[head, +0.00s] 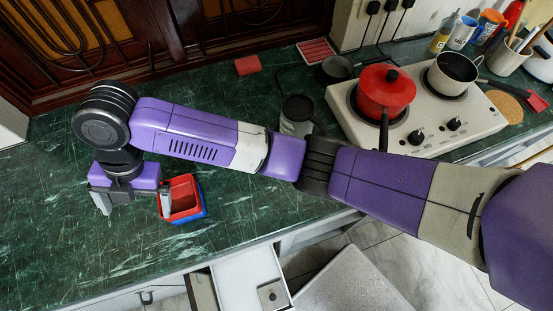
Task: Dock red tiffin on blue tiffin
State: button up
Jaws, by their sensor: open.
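The red tiffin (184,188) is an open, box-like container on the green counter at the left. It sits on top of the blue tiffin (192,220), whose lower front and right edges show beneath it. My gripper (135,207) is just left of the stack with its fingers spread wide and nothing visible between them. Its right finger overlaps the red tiffin's left wall in this view; I cannot tell whether it touches. The left side of the stack is partly hidden by that finger.
A hob with a red pot (386,91) and a dark pan (455,70) stands at the upper right. A grey canister (297,118) is behind my arm. A red block (248,65) lies near the back. The counter left and front of the stack is clear, up to its front edge.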

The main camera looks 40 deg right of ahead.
jog(key=s+a+f+m+t+y, duration=0.3)
jog(key=s+a+m+y, duration=0.15)
jog(key=a+m, duration=0.2)
jog(key=s+d+f+m+t+h, duration=0.1)
jog(key=s+d+m+t+h, duration=0.1)
jog(key=s+d+m+t, duration=0.6)
jog(key=s+d+f+m+t+h, duration=0.25)
jog(key=s+d+m, duration=0.25)
jog(key=d+m, duration=0.7)
jog(key=s+d+r+m+t+h, duration=0.1)
jog(key=s+d+r+h, duration=0.1)
jog(key=s+d+r, duration=0.4)
jog(key=s+d+r+m+t+h, duration=0.1)
jog(key=s+d+r+h, duration=0.1)
jog(key=s+d+r, duration=0.4)
jog(key=d, duration=0.4)
jog(key=shift+s, duration=0.15)
jog(key=shift+r+m, duration=0.1)
jog(key=shift+m, duration=0.15)
